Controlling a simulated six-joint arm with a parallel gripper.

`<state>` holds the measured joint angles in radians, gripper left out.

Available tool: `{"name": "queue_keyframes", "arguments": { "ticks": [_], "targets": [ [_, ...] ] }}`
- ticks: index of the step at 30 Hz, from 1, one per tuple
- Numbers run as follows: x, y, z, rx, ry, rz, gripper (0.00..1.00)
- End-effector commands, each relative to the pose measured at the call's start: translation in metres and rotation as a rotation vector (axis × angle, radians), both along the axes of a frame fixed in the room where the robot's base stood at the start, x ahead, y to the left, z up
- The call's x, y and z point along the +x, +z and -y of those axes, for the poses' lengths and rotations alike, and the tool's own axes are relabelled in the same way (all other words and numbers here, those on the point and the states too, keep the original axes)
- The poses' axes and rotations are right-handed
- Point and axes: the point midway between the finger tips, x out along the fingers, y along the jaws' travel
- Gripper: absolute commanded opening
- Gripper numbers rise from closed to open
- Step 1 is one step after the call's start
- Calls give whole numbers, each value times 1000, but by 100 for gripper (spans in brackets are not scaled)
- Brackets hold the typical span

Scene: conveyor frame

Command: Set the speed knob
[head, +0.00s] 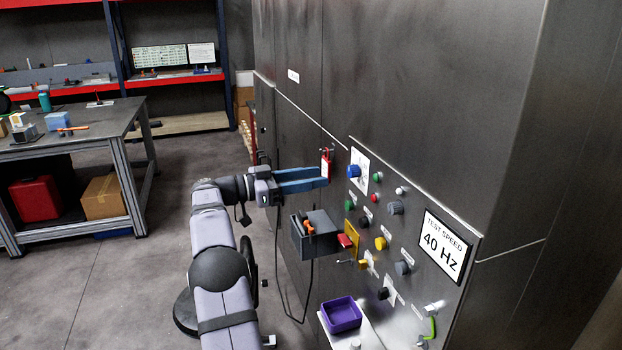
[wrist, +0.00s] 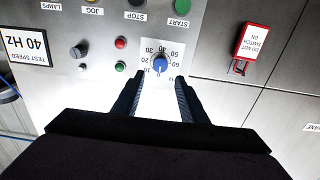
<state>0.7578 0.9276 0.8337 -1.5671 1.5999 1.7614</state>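The blue speed knob (head: 353,172) sits on a white dial plate at the upper left of the control panel. In the wrist view the knob (wrist: 160,62) appears upside down, ringed by numbers up to 60; its exact setting is too small to read surely. My gripper (head: 326,178) is open and empty, pointing at the panel a little short of the knob. In the wrist view its two fingers (wrist: 159,82) lie either side of the line to the knob, not touching it. A sign (head: 443,245) reads "TEST SPEED 40 HZ".
A red lock tag (head: 326,163) hangs close to my fingertips. Several buttons and knobs fill the panel around the dial. A dark box (head: 315,234) and a purple tray (head: 341,315) stick out below. A workbench (head: 75,133) stands at left.

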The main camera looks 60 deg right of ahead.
Motion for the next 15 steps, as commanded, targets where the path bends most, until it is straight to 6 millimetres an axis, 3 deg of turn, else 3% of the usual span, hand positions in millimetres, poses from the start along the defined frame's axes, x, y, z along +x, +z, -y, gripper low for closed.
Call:
{"name": "queue_keyframes", "arguments": {
  "ticks": [8, 15],
  "targets": [
    [-4, 1, 4, 0, 0, 1, 39],
    [-19, 2, 19, 1, -1, 1, 39]
  ]
}}
